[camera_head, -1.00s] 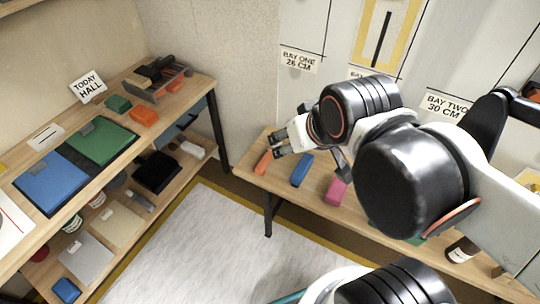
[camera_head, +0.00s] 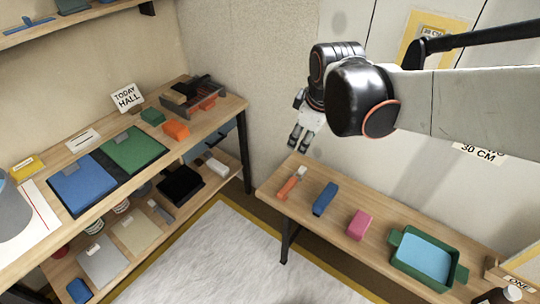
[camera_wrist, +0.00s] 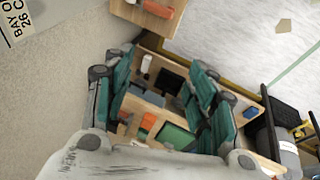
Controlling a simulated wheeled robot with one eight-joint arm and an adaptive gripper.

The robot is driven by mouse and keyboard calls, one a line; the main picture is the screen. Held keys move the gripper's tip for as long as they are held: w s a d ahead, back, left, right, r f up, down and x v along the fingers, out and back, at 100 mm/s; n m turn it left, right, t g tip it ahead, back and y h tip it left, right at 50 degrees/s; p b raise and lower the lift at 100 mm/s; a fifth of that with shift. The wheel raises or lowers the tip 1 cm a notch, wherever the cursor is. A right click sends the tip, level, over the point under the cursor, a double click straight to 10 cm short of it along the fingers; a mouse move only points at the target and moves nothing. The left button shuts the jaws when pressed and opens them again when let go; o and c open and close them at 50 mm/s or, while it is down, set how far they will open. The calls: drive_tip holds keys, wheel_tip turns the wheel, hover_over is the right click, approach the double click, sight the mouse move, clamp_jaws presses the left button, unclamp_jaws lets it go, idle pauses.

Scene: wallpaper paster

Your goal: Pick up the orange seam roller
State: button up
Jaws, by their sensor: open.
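The orange seam roller (camera_head: 287,186) lies at the left end of the low wooden bench (camera_head: 336,221), with a small pale head at its far end. My gripper (camera_head: 300,140) hangs above and behind the roller in the head view, apart from it, pointing down, open and empty. In the wrist view my gripper (camera_wrist: 160,75) shows spread teal finger pads with nothing held between them. An orange piece on a wooden board at the top edge of the wrist view looks like the seam roller (camera_wrist: 158,8), outside the gap between the fingers.
A blue block (camera_head: 325,198), a pink block (camera_head: 359,224) and a green tray (camera_head: 398,266) stand to the roller's right on the bench. A shelf unit (camera_head: 200,137) with boards, boxes and an orange block (camera_head: 175,130) stands left. Pale floor lies between.

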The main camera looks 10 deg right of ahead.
drive_tip(key=w+f+n+g, duration=0.1)
drive_tip(key=w+f+n, duration=0.45)
drive_tip(key=w, duration=0.25)
drive_tip(key=n+g, duration=0.4)
drive_tip(key=n, duration=0.7)
hover_over(288, 185)
wheel_tip(288, 185, down, 25)
drive_tip(key=f+b, duration=0.1)
drive_tip(key=f, duration=0.2)
drive_tip(key=f+b, duration=0.1)
drive_tip(key=f, duration=0.2)
drive_tip(key=s+f+b, duration=0.1)
drive_tip(key=f, duration=0.2)
drive_tip(key=shift+a+f, duration=0.1)
drive_tip(key=shift+a, duration=0.3)
drive_tip(key=f+b, duration=0.1)
drive_tip(key=f, duration=0.2)
drive_tip(key=f+b, duration=0.1)
drive_tip(key=shift+w+d+f+b, duration=0.2)
drive_tip(key=shift+w+d+b, duration=0.05)
drive_tip(key=shift+w+b, duration=0.15)
drive_tip(key=shift+f, duration=0.4)
drive_tip(key=shift+f, duration=0.25)
drive_tip(key=c, duration=1.1)
